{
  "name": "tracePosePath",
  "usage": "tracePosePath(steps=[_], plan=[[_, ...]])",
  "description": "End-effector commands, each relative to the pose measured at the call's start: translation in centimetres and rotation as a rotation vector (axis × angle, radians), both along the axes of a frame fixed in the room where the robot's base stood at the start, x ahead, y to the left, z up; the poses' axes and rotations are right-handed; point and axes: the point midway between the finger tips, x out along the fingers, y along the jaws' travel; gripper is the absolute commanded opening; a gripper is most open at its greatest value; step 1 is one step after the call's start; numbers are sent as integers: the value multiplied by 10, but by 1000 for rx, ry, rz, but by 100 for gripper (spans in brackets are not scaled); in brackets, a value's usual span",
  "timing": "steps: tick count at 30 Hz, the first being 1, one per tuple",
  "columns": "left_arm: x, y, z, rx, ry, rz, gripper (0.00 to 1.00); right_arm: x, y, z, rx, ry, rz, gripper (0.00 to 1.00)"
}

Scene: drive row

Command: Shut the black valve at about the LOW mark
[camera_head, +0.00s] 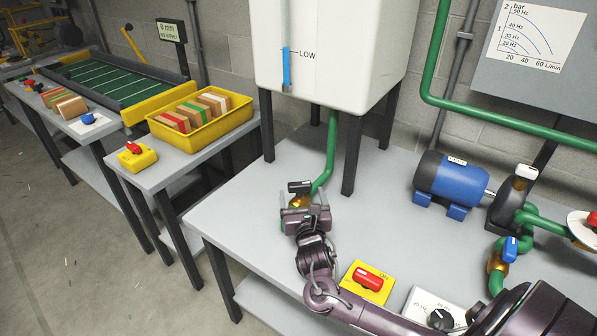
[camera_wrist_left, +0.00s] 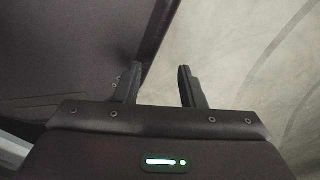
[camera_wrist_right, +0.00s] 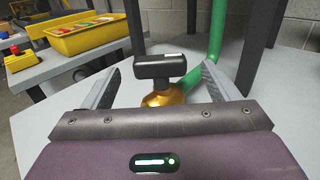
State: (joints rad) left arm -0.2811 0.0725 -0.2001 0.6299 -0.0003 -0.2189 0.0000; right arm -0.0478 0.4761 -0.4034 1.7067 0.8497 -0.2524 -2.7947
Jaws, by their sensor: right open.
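The black valve handle (camera_head: 299,186) sits on a brass body on the green pipe below the white tank (camera_head: 322,50). In the right wrist view the handle (camera_wrist_right: 160,66) lies crosswise above its brass body (camera_wrist_right: 164,98). My right gripper (camera_head: 298,202) is open, with one finger on each side of the handle, and I see no contact. The right wrist view shows its fingers (camera_wrist_right: 160,84) apart. The LOW mark (camera_head: 306,55) is on the tank's sight tube, and the blue column (camera_head: 286,68) tops out about level with it. My left gripper (camera_wrist_left: 157,85) is open and empty, away from the valve.
A yellow box with a red switch (camera_head: 367,281) and a dial box (camera_head: 436,312) stand near my right arm. A blue motor (camera_head: 446,181) with a pump and a blue-handled valve (camera_head: 511,249) is at right. Dark tank legs (camera_head: 353,155) stand close behind the black valve.

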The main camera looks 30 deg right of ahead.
Motion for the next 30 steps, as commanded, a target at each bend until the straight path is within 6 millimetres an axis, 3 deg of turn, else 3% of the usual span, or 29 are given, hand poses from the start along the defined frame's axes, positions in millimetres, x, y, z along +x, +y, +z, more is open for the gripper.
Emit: tracePosePath(steps=[11, 16, 24, 30], plan=[[-39, 13, -7, 18, 56, -4, 36, 51, -25, 0, 0, -1, -3, 82], [-31, 12, -7, 16, 44, -4, 36, 64, -31, 0, 1, -2, -1, 82], [-10, 6, -5, 7, 14, -2, 36, 65, -32, 0, 2, 0, 0, 82], [-14, 4, -5, 5, 19, -1, 36, 65, -32, 0, 2, 0, 0, 58]])
